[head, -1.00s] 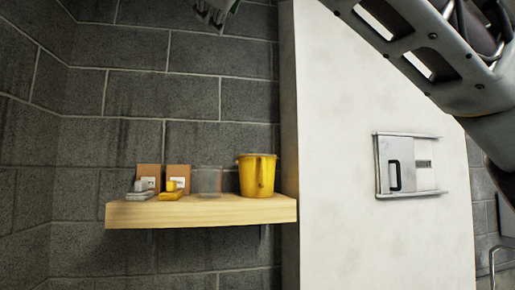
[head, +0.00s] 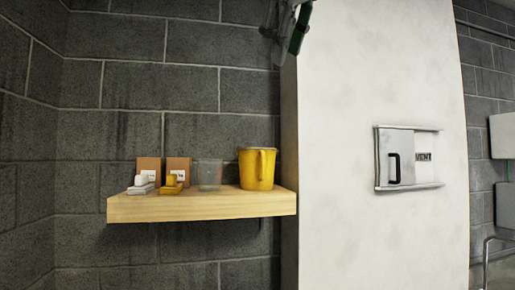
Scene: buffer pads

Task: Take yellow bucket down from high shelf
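The yellow bucket (head: 257,169) stands upright at the right end of the wooden wall shelf (head: 200,207), with its handle hanging down its front. My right gripper (head: 287,35) shows in part at the top edge, above and slightly right of the bucket and well apart from it. It is dark with a green part. Its upper part is cut off, and I cannot tell how far apart its fingers are. My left gripper is not in view.
Left of the bucket on the shelf are a clear container (head: 209,174), two brown boxes (head: 179,165), a yellow item (head: 171,187) and a white item (head: 141,186). A white wall block (head: 345,230) with a metal vent panel (head: 398,158) stands right of the shelf.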

